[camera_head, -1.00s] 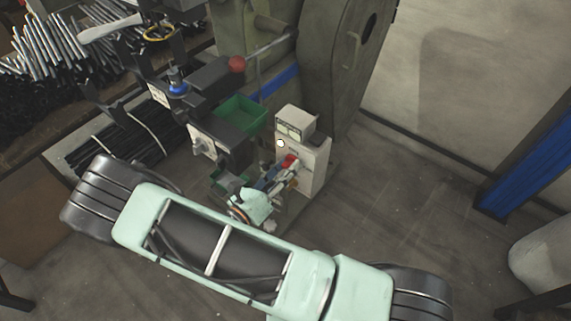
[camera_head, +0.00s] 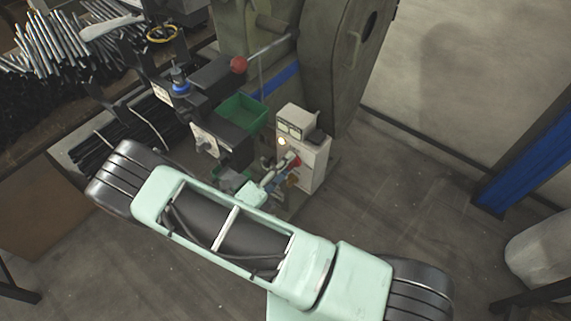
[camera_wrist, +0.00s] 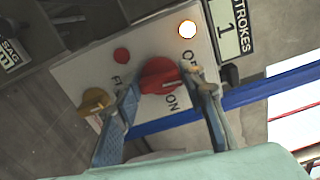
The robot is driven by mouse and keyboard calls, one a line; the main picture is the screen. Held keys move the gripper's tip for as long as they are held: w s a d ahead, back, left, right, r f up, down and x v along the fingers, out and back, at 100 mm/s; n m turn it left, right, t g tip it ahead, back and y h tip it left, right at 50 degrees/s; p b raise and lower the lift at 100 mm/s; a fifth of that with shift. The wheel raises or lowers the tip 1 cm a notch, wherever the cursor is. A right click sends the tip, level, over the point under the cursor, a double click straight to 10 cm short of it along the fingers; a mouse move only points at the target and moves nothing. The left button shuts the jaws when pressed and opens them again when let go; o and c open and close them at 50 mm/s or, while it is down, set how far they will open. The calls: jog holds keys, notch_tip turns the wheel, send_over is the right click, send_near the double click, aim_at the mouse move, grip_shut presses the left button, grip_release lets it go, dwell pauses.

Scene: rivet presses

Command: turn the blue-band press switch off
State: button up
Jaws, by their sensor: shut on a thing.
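The press with the blue band (camera_head: 273,84) stands at the upper middle in the head view. Its pale switch box (camera_head: 316,165) is at the press's front. In the wrist view its panel (camera_wrist: 80,70) carries a red rotary switch (camera_wrist: 160,76) between OFF and ON lettering. My gripper (camera_wrist: 168,86) has its two blue-grey fingers on either side of this switch and is shut on it. The fingertips hide part of the lettering; I cannot tell exactly which mark the switch points to. A lamp (camera_wrist: 187,29) above the switch is lit.
A yellow knob (camera_wrist: 95,101) lies close left of my left finger, and a small red button (camera_wrist: 121,55) is above it. A strokes counter (camera_wrist: 232,27) is at the upper right. A green bin (camera_head: 240,113) and a red ball-ended lever (camera_head: 238,65) are left of the box.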

jog(key=shift+n, duration=0.6)
jog(key=o, duration=1.2)
jog(key=shift+c, duration=0.2)
jog(key=v, duration=1.2)
jog(key=shift+a, duration=0.1)
